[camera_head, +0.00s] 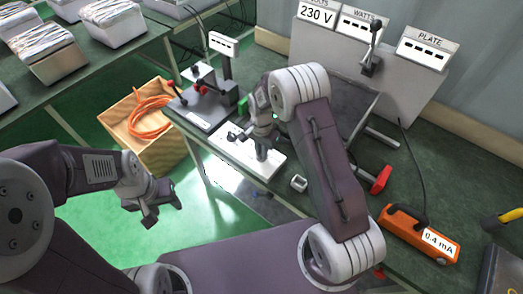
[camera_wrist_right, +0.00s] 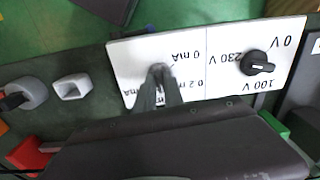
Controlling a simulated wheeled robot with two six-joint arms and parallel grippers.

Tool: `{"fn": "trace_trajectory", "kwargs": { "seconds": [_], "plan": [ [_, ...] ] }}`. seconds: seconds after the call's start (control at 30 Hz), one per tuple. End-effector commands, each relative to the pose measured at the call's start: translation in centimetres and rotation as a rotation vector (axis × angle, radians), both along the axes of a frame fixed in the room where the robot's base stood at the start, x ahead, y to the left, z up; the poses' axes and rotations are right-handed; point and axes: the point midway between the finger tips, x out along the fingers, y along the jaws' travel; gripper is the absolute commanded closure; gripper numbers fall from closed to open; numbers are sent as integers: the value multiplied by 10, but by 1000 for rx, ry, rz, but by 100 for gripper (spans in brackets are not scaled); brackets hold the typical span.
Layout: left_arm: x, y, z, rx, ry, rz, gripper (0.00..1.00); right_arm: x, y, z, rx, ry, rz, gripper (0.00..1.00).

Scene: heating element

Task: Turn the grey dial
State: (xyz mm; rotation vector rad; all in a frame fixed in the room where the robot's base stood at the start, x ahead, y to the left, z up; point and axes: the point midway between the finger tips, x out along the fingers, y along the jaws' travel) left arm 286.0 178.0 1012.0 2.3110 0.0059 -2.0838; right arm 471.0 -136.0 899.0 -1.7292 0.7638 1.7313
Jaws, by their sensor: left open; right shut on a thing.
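The white panel (camera_head: 222,144) lies on the dark green bench. The wrist view shows the panel (camera_wrist_right: 130,50) with printed mA and V markings. The grey dial (camera_wrist_right: 162,70) is at the mA markings, mostly hidden by my right gripper (camera_wrist_right: 160,82). In the head view my right gripper (camera_head: 262,154) reaches down to the panel and is shut on the dial; its exact angle cannot be read. A black dial (camera_wrist_right: 257,63) sits beside it at the V markings, apart from the gripper. My left gripper (camera_head: 157,203) is open and empty above the floor, left of the bench.
An orange meter (camera_head: 420,234) reading 0.4 mA lies at the right. A red handle (camera_head: 381,179) and a small pale socket (camera_head: 298,183) are near my right arm. Upright signs (camera_head: 362,32) stand behind. A wooden crate (camera_head: 150,145) with orange cable is on the floor.

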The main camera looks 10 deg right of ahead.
Motion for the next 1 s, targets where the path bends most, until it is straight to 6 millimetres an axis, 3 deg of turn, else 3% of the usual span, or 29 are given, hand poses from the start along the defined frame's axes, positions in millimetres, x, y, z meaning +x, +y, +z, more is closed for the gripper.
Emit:
{"fn": "trace_trajectory", "kwargs": {
  "seconds": [0.73, 0.77, 0.83, 1.0],
  "plan": [
    [0, 0, 2, 0, 0, 0, 52, 2, 0, 1, 0, -7, -78, 100],
    [0, 0, 2, 0, 0, 0, 52, 2, 0, 1, 0, -7, -78, 82],
    [0, 0, 2, 0, 0, 0, 52, 2, 0, 1, 0, -6, -78, 65],
    [0, 0, 2, 0, 0, 0, 52, 1, 0, 1, 0, -4, -78, 65]
  ]
}}
